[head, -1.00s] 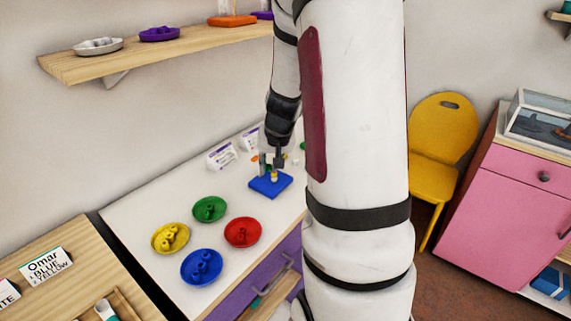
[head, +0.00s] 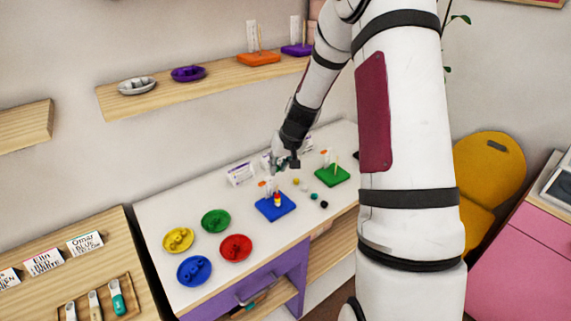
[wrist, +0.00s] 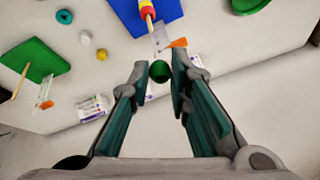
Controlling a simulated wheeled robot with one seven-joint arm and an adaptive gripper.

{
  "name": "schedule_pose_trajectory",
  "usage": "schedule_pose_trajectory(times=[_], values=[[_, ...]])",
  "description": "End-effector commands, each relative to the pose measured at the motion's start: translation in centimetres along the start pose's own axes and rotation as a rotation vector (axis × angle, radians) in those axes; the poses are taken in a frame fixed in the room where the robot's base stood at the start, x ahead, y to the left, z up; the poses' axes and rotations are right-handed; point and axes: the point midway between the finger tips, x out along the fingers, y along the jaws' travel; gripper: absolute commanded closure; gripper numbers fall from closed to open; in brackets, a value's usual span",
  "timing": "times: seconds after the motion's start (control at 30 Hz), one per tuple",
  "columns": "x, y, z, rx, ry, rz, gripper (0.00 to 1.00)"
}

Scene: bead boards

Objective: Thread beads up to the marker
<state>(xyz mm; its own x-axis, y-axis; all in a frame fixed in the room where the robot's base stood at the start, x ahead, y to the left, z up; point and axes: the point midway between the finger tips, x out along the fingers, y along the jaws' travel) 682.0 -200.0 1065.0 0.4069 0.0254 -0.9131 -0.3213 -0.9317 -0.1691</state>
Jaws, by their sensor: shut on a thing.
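My gripper (wrist: 158,72) is shut on a green bead (wrist: 160,71), held between the fingertips. In the head view my gripper (head: 285,164) is above and behind the blue board (head: 275,208). The board also shows at the top of the wrist view (wrist: 160,18). Its upright peg carries red and yellow beads (head: 277,200), also seen in the wrist view (wrist: 147,10). An orange marker (head: 262,184) stands beside the peg, and it shows in the wrist view (wrist: 178,43). The held bead is apart from the peg.
Loose beads, including yellow (head: 296,181) and black (head: 323,204), lie between the blue board and a green board (head: 332,176). Green (head: 215,221), yellow (head: 178,239), red (head: 236,247) and blue (head: 194,270) dishes stand left. Cards (head: 240,174) line the back.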

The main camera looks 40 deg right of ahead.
Motion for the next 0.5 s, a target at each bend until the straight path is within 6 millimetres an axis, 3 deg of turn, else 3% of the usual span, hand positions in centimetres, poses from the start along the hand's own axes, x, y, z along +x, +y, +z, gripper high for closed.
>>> schedule_pose_trajectory(times=[0.5], values=[[3.7,0.7,1.4,0.003,-0.002,-0.001,0.93]])
